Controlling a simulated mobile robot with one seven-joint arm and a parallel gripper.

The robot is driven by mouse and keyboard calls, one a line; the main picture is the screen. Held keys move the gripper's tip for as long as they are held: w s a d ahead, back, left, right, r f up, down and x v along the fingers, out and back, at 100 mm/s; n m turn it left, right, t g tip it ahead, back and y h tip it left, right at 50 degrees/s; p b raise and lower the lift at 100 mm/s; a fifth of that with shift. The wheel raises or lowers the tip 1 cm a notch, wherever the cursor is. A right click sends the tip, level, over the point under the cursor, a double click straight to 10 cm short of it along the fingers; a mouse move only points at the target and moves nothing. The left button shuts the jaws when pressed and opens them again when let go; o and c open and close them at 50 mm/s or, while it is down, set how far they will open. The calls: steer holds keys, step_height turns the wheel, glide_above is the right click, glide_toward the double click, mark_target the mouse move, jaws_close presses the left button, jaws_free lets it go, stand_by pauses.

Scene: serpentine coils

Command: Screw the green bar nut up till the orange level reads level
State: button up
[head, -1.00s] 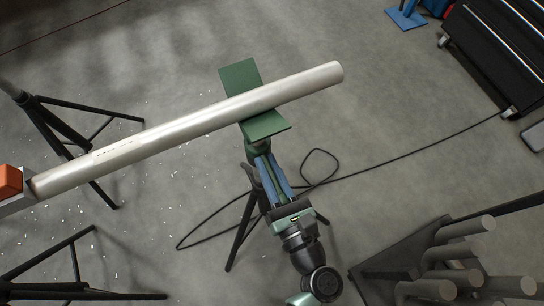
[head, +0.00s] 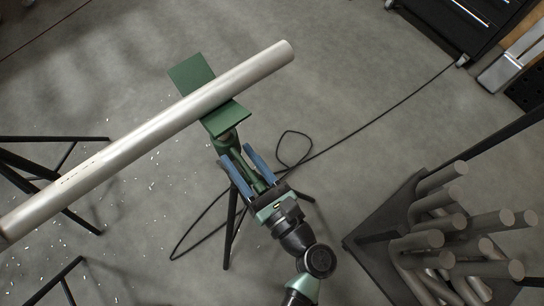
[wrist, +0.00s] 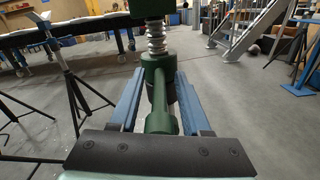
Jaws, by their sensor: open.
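My gripper (wrist: 160,76) is open, with a finger apart on each side of the bar. In the head view my gripper (head: 236,157) reaches the green stand head (head: 226,119), which carries a long pale pipe (head: 150,136) in its V. The orange level is outside both current views.
A rack of grey pipe stubs (head: 440,240) stands at the lower right. A black cable (head: 360,130) crosses the floor. Black tripod legs (head: 50,180) stand at left, and a dark tool chest (head: 450,22) at the top right.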

steer(key=v, duration=1.2)
steer(key=shift+s+p, duration=0.25)
steer(key=shift+p, duration=0.05)
steer(key=shift+d, duration=0.15)
